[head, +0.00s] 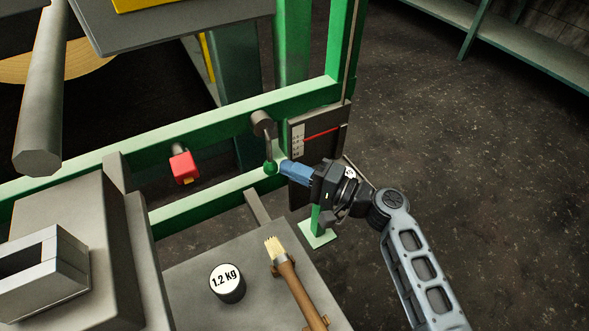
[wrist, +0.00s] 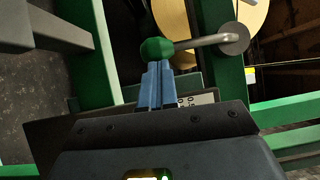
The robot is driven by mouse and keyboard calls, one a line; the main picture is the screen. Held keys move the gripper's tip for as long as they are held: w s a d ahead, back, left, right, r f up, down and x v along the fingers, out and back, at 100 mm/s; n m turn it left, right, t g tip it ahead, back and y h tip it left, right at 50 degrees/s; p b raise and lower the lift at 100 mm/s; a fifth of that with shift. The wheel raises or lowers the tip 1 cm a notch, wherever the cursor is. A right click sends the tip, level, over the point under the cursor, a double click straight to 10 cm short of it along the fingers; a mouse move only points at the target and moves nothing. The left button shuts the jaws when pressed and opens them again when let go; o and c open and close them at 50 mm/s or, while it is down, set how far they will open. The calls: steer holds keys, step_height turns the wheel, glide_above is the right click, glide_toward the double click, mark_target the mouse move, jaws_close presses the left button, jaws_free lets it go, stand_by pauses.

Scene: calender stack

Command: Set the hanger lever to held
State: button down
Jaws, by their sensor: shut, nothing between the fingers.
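The hanger lever is a bent grey rod (head: 268,145) with a green ball knob (head: 270,167), fixed to a round grey hub (head: 262,123) on the green frame. In the head view the rod hangs down from the hub, with the knob at its lower end. My gripper (head: 284,167) has blue fingers that are shut and empty, with their tips at the knob's right side. In the wrist view the green knob (wrist: 157,50) sits just beyond the tips of my gripper (wrist: 157,68). I cannot tell whether they touch.
A dark scale plate (head: 322,125) with a red line stands right behind my gripper. A 1.2 kg weight (head: 227,283) and a brush (head: 288,275) are on the grey table below. Open floor lies right.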

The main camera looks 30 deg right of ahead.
steer(key=shift+a+f, duration=0.15)
steer(key=shift+a, duration=0.05)
steer(key=a+m+t+b, duration=0.3)
steer(key=a+m+b, duration=0.2)
steer(key=a+b, duration=0.2)
steer(key=shift+a+r+m+b, duration=0.2)
steer(key=shift+r+m+b, duration=0.1)
steer(key=shift+b, duration=1.05)
steer(key=shift+a, duration=0.1)
steer(key=v, duration=0.8)
steer(key=shift+f, duration=0.15)
steer(key=shift+w, duration=0.1)
